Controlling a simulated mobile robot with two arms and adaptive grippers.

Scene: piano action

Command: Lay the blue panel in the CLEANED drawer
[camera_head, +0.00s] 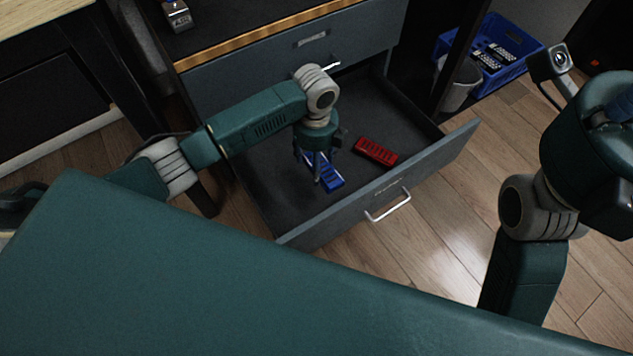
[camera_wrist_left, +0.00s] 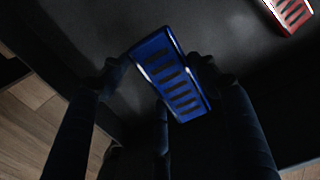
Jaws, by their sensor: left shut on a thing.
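The blue panel (camera_head: 331,179) has a row of dark slots. It is at my left gripper (camera_head: 318,170), inside the open drawer (camera_head: 270,182). In the left wrist view the blue panel (camera_wrist_left: 172,75) sits between the fingers of my left gripper (camera_wrist_left: 158,72), which is shut on it. I cannot tell whether the panel touches the drawer floor. The label (camera_head: 388,190) on the drawer front is too small to read. My right arm is at the right of the head view, but its gripper fingers are not visible.
A red panel (camera_head: 375,151) lies in the drawer to the right of the blue one, and also shows in the left wrist view (camera_wrist_left: 290,12). The drawer's front handle (camera_head: 388,206) faces the wood floor. A blue crate (camera_head: 490,55) and a grey bin (camera_head: 459,82) stand behind at right.

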